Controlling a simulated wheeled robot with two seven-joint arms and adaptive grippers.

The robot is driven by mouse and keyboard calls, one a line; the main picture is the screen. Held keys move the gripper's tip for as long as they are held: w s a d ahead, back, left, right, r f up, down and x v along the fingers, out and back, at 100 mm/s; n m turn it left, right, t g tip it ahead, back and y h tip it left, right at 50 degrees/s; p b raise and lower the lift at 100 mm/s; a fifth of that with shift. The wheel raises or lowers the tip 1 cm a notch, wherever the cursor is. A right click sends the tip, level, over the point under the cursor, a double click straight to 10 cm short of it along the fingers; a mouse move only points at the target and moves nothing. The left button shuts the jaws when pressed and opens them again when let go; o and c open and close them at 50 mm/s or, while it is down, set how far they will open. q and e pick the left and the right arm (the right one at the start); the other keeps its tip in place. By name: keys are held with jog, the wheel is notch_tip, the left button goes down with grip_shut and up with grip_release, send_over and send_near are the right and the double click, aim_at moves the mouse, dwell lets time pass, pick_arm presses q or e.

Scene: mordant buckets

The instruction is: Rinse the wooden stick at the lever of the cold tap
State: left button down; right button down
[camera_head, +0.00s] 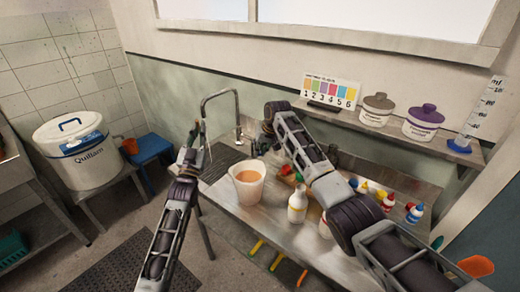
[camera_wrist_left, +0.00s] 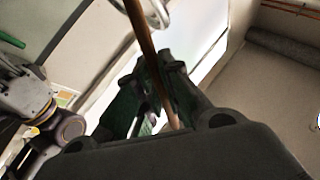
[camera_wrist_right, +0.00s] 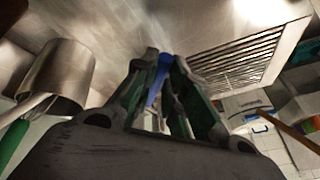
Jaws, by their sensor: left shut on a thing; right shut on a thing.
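My left gripper (camera_head: 196,146) is at the left end of the steel counter, near the curved tap spout (camera_head: 220,93). In the left wrist view its fingers (camera_wrist_left: 165,85) are shut on the brown wooden stick (camera_wrist_left: 143,32), which slants up between them. A stick-like brown piece also shows at the right of the right wrist view (camera_wrist_right: 290,130). My right gripper (camera_head: 268,140) is behind the pail, close to the tap base. In the right wrist view its fingers (camera_wrist_right: 160,75) are shut on the blue cold tap lever (camera_wrist_right: 158,82). No water stream is clearly visible.
A white pail (camera_head: 249,190) with orange liquid and a white bottle (camera_head: 297,206) stand on the counter (camera_head: 235,222). Several small coloured-cap bottles are at right. A shelf (camera_head: 400,130) holds two jars. A lidded white tub (camera_head: 75,150) stands at far left.

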jog(key=shift+d, duration=0.15)
jog(key=shift+w+d+n+g+y, duration=0.2)
jog(key=shift+d+n, duration=0.25)
jog(key=shift+n, duration=0.2)
jog(key=shift+w+d+n+g+y, duration=0.2)
jog(key=shift+d+n, duration=0.2)
jog(key=shift+n, duration=0.25)
jog(key=c, duration=1.5)
grip_release()
jog(key=shift+o, duration=0.2)
jog(key=shift+r, duration=0.1)
jog(key=v, duration=1.1)
jog(key=shift+d+r, duration=0.25)
jog(key=shift+r, duration=0.1)
